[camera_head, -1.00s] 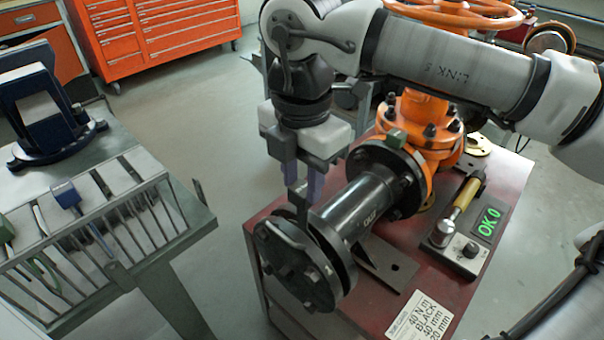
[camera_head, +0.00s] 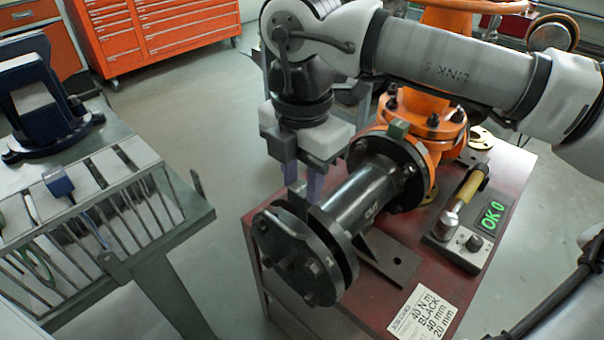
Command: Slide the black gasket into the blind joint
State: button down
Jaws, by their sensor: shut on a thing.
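The blind joint is at the front end of a black pipe (camera_head: 362,200). A bolted black blind flange (camera_head: 290,257) faces the pipe's end flange (camera_head: 343,240), with a narrow dark gap between them. My gripper (camera_head: 303,190) points down just above the top of this gap. Its bluish fingers are shut on a small dark grey tab, which appears to be the upper part of the black gasket (camera_head: 298,192). The gasket's lower part is hidden by the blind flange, so I cannot tell how deep it sits.
An orange valve body (camera_head: 425,125) stands behind the pipe on a red bench (camera_head: 400,262). A yellow-handled tool (camera_head: 467,190) lies beside an "OK 0" display (camera_head: 491,217). A label card (camera_head: 422,315) is at the front. A slotted rack (camera_head: 150,205) stands left, across open floor.

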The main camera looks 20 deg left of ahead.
jog(key=shift+f+b, duration=1.25)
jog(key=shift+f, duration=0.25)
jog(key=c, duration=0.9)
grip_release()
jog(key=shift+c, duration=0.2)
notch_tip(320, 180, up, 14)
jog(key=p, duration=0.1)
jog(key=shift+f, duration=0.1)
